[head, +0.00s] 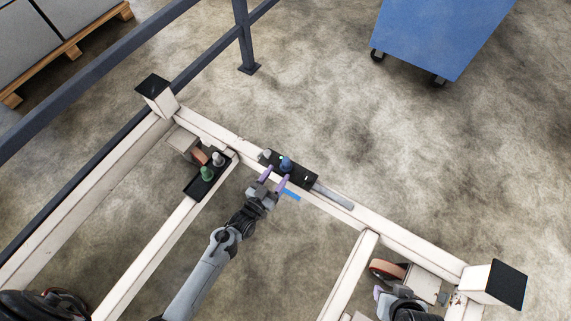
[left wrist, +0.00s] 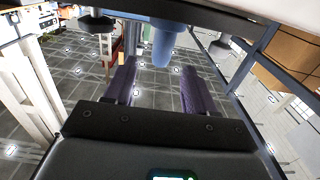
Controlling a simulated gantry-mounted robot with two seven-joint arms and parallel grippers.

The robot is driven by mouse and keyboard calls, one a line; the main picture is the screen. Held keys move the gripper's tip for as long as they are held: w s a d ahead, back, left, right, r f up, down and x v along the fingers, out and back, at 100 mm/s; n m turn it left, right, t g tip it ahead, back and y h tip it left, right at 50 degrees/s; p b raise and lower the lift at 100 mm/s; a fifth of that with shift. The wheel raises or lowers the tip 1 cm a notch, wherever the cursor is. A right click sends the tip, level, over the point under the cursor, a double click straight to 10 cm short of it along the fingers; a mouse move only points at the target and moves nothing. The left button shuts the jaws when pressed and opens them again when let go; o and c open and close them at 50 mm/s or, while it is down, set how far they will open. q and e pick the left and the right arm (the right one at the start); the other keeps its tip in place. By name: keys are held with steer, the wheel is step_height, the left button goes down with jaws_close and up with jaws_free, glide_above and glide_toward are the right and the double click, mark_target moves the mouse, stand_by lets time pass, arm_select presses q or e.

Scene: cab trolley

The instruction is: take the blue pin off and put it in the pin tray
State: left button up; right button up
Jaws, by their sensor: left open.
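The blue pin (head: 286,163) stands in a black plate (head: 303,179) on the white frame's far beam. In the left wrist view a blue pin end (left wrist: 166,42) shows at the top, between the lines of my two fingers. My left gripper (head: 274,179) is open, its purple fingertips just short of the blue pin. In the left wrist view the gap of the left gripper (left wrist: 160,82) is empty. The black pin tray (head: 194,189) lies to the left on the frame, with a green pin and a pale grey pin in it. My right gripper (head: 384,300) is partly seen at the lower right.
The white trolley frame (head: 335,211) has raised corner posts with black caps (head: 153,85). A grey bar (head: 332,196) extends right of the black plate. A dark railing (head: 243,37) and a blue cabinet (head: 437,35) stand beyond. Open floor lies between.

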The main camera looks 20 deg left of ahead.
mark_target(284, 164)
arm_select(q)
steer(key=shift+w+f, duration=0.1)
steer(key=shift+w, duration=0.4)
steer(key=shift+w+d+b, duration=0.15)
steer(key=shift+w+b, duration=0.15)
steer(key=shift+w, duration=0.45)
steer(key=w+b, duration=0.1)
steer(key=w, duration=0.1)
steer(key=w+b, duration=0.1)
steer(key=b, duration=0.1)
steer(key=shift+w+d, duration=0.2)
steer(key=shift+w, duration=0.2)
steer(key=shift+w+d, duration=0.1)
steer(key=shift+w, duration=0.3)
steer(key=shift+s, duration=0.1)
steer(key=shift+c, duration=0.9)
jaws_close()
